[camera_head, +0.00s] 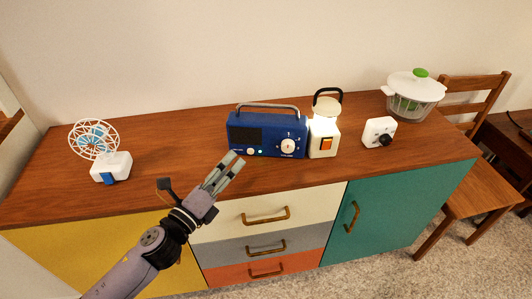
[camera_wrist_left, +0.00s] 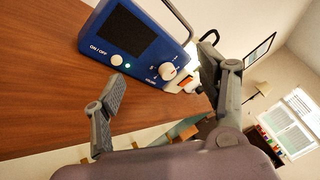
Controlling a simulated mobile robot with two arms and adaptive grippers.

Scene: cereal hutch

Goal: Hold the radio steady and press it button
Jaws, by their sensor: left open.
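The blue radio (camera_head: 266,135) stands upright on the wooden cabinet top, with a grey carry handle, a dark screen and a white dial (camera_head: 288,146). In the left wrist view the radio (camera_wrist_left: 143,35) shows a white ON/OFF button (camera_wrist_left: 116,60) with a lit green light beside it. My left gripper (camera_head: 231,166) is open and empty, in front of the radio's lower left front and apart from it. In the left wrist view its fingers (camera_wrist_left: 172,88) are spread, with the radio beyond them. My right gripper is not in view.
A lit cream lantern (camera_head: 323,139) stands close to the radio's right. A white fan (camera_head: 105,150) is at the left; a small white device (camera_head: 379,132) and a salad spinner (camera_head: 413,95) are at the right. The cabinet top (camera_head: 185,135) between fan and radio is clear.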

